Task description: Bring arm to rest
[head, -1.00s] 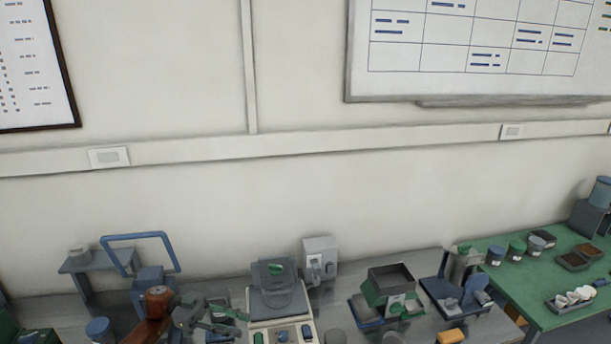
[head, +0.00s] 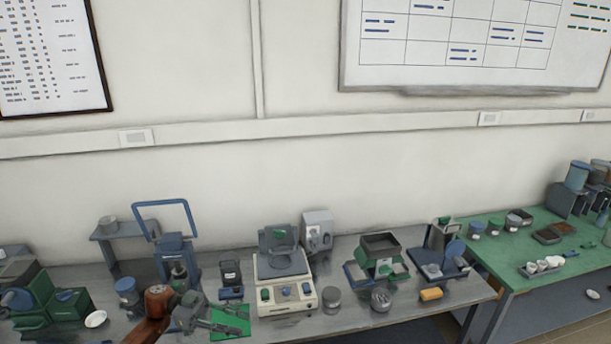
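My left gripper (head: 222,324) is at the bottom of the head view, left of centre. It is grey, at the end of my orange-brown wrist link, and points to the right. It is over the front of the grey bench (head: 345,322), beside a green mat (head: 236,313) that it partly covers. I see nothing held in it, but its fingers are too small and overlapped to tell their opening. My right gripper is not in view.
A balance-like device (head: 286,297) stands right of my gripper. A blue-framed device (head: 172,250) stands behind it, and a white dish (head: 96,319) lies to the left. A green table (head: 500,262) with jars and trays is at the right.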

